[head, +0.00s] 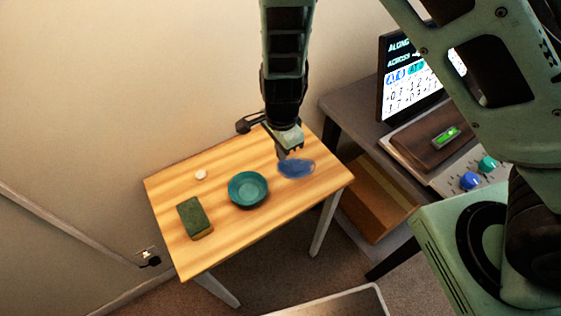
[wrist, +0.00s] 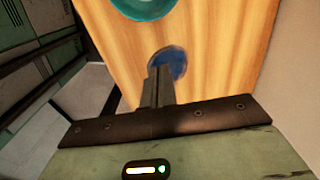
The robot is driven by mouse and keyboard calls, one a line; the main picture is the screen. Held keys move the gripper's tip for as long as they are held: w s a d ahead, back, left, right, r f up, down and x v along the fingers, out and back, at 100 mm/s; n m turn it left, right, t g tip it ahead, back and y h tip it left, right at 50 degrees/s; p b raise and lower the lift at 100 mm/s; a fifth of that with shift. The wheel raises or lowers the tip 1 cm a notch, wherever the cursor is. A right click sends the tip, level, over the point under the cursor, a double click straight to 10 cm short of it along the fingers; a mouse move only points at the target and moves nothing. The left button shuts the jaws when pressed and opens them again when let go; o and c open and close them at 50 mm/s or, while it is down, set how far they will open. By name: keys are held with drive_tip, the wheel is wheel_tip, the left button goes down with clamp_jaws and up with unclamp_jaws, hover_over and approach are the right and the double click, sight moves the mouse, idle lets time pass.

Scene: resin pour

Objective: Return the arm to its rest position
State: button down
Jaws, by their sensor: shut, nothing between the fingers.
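My gripper (head: 283,155) points down over the right part of the small wooden table in the head view. Its fingers are together with nothing between them, and they also show in the wrist view (wrist: 160,75). A blue patch (head: 296,168) lies on the tabletop just below and beside the fingertips. It shows in the wrist view too (wrist: 177,60), partly hidden behind the fingers. I cannot tell whether the fingertips touch it.
On the wooden table (head: 222,246) are a teal bowl (head: 248,188), a green block (head: 194,217) and a small white round thing (head: 201,175). At the right, a grey desk (head: 345,108) holds a screen (head: 408,85) and a panel with blue and teal knobs (head: 469,181). A wall stands behind.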

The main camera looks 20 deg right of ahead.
drive_tip(key=shift+r, duration=1)
drive_tip(key=s+a+r+n+g+y, duration=0.1)
drive_tip(key=s+a+r+n+y, duration=0.15)
drive_tip(key=s+r+n, duration=1)
drive_tip(key=s+d+r+n+t+h, duration=0.1)
drive_tip(key=s+d+r+n+h, duration=0.1)
drive_tip(key=s+d+r+n, duration=0.3)
wheel_tip(320, 180, up, 3)
drive_tip(key=s+n, duration=0.2)
drive_tip(key=n, duration=0.2)
drive_tip(key=shift+s+n, duration=0.3)
drive_tip(key=shift+n, duration=0.05)
